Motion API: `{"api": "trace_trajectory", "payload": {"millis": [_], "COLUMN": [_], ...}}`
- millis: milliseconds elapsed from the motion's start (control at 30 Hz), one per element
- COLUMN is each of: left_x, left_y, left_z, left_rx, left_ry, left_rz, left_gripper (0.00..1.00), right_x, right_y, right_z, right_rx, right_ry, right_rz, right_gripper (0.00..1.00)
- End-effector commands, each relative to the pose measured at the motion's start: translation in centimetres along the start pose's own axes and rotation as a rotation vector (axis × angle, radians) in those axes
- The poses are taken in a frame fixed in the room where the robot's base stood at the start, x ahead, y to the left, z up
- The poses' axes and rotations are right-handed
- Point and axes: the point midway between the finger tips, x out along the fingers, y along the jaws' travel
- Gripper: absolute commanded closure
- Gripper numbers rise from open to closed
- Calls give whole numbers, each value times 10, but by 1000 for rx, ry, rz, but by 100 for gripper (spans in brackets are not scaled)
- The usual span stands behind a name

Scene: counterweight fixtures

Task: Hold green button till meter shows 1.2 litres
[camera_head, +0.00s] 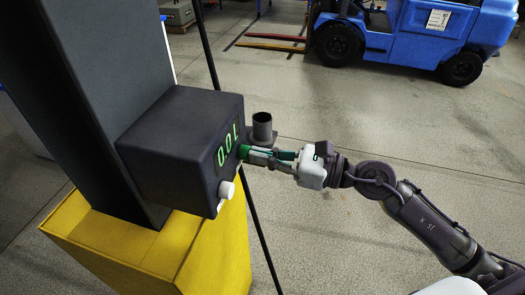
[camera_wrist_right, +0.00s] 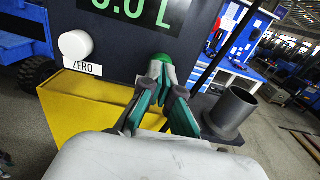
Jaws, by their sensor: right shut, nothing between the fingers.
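A dark meter box (camera_head: 175,145) on a grey column has a green-lit display (camera_head: 228,146) that seems to read 0.0 L. The display's lower part also shows at the top of the right wrist view (camera_wrist_right: 145,8). The green button (camera_head: 243,151) is on the same face; it also shows in the wrist view (camera_wrist_right: 158,62). My right gripper (camera_head: 250,154) is shut and empty, its fingertips right at the green button. I cannot tell whether they press it in. The fingers partly hide the button. My left gripper is not in view.
A white knob (camera_head: 226,190) labelled ZERO sits on the same face. A grey cylinder (camera_head: 262,130) stands just beyond my right fingers. Below is a yellow base (camera_head: 130,245). A thin dark pole runs behind the box. A blue forklift (camera_head: 400,35) stands far off; open floor lies between.

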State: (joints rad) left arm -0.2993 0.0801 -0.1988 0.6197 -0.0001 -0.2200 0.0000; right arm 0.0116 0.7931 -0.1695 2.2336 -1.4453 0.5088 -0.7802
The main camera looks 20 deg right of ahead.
Motion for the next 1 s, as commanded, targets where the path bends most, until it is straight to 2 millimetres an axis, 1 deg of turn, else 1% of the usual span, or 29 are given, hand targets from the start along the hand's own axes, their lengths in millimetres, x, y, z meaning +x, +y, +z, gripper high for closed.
{"api": "trace_trajectory", "payload": {"millis": [200,400,533,1000], "left_x": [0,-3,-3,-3], "left_y": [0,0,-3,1], "left_z": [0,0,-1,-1], "left_rx": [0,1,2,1], "left_ry": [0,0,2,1], "left_rz": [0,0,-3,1], "left_gripper": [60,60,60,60], "right_x": [1,10,10,10], "right_y": [0,0,0,0], "right_z": [0,1,0,1], "right_rx": [0,-1,0,0], "right_ry": [0,-1,-2,-3], "right_rz": [0,1,0,1], "right_gripper": [100,100,100,100]}}
